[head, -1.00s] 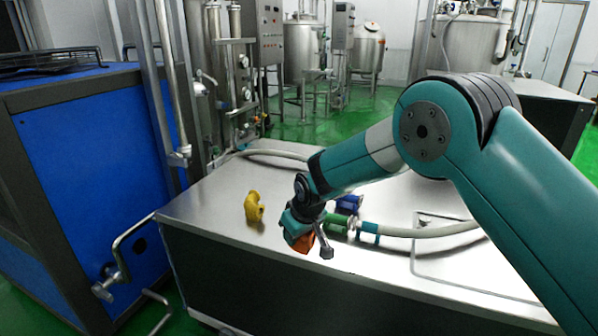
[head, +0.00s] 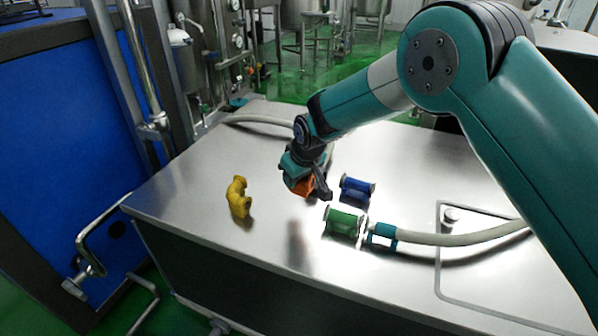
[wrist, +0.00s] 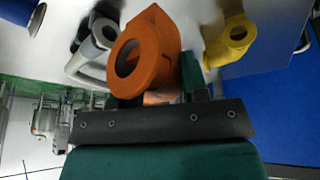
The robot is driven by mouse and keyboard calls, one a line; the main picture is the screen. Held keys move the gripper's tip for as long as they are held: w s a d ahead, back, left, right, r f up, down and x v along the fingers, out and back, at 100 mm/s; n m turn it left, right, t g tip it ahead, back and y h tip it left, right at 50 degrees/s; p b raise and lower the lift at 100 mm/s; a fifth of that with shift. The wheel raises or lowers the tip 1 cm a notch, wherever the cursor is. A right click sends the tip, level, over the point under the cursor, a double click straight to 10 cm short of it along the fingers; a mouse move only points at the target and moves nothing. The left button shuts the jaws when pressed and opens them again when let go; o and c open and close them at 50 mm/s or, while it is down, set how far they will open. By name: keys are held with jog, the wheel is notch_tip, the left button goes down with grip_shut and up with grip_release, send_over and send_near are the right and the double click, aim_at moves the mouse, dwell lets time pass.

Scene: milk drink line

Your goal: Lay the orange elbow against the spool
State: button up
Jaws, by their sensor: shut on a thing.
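The orange elbow (head: 301,187) is in my gripper (head: 308,190), held above the metal table top left of the spools. In the wrist view the orange elbow (wrist: 148,42) shows its round open end, between the fingers of my gripper (wrist: 152,88). A green spool (head: 342,221) with metal end flanges lies on the table, right of and nearer than my gripper. A blue spool (head: 357,189) lies just right of my gripper, behind the green one. The elbow appears apart from both spools. My fingers partly hide the elbow in the head view.
A yellow elbow (head: 238,197) lies on the table at left. A grey hose (head: 455,238) with a teal collar ends beside the green spool. Another hose (head: 258,119) lies at the back. The table top (head: 185,190) is clear at left and front.

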jog(key=shift+f+b, duration=2.45)
jog(key=shift+f, duration=1.6)
jog(key=shift+f, duration=0.45)
jog(key=o, duration=1.3)
jog(key=shift+c, duration=0.2)
jog(key=v, duration=1.7)
jog(key=shift+r, duration=0.25)
